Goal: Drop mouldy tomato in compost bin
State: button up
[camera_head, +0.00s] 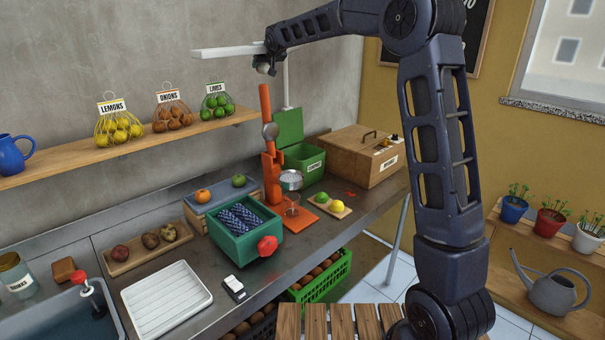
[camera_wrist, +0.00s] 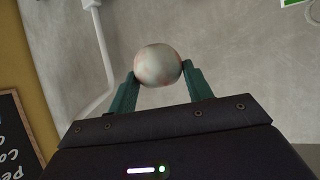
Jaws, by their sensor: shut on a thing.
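My gripper (camera_wrist: 158,76) is shut on the mouldy tomato (camera_wrist: 158,64), a pale whitish ball with faint reddish patches, between two green fingers in the wrist view. The inside of the bin is mostly hidden.
A tall orange press (camera_head: 271,160) stands just left of the bin. A wooden box (camera_head: 357,158) stands right of it. A board (camera_head: 336,208) with a lemon and lime lies in front. A white wall lamp (camera_head: 230,51) extends beside my gripper. A shelf (camera_head: 70,166) holds netted fruit.

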jog(key=w+d+f+m+h, duration=0.1)
jog(key=d+f, duration=0.4)
jog(key=f, duration=0.5)
jog(key=w+d+f+m+h, duration=0.1)
jog(key=w+d+f, duration=0.2)
jog(key=d+f, duration=0.3)
jog(key=w+d+f+m+t+h, duration=0.1)
jog(key=d+f, duration=0.4)
jog(key=f, duration=1)
jog(key=shift+w+d, duration=0.3)
jog(key=shift+w, duration=0.6)
jog(key=shift+f, duration=0.15)
jog(key=o, duration=1.1)
jog(key=shift+c, duration=0.2)
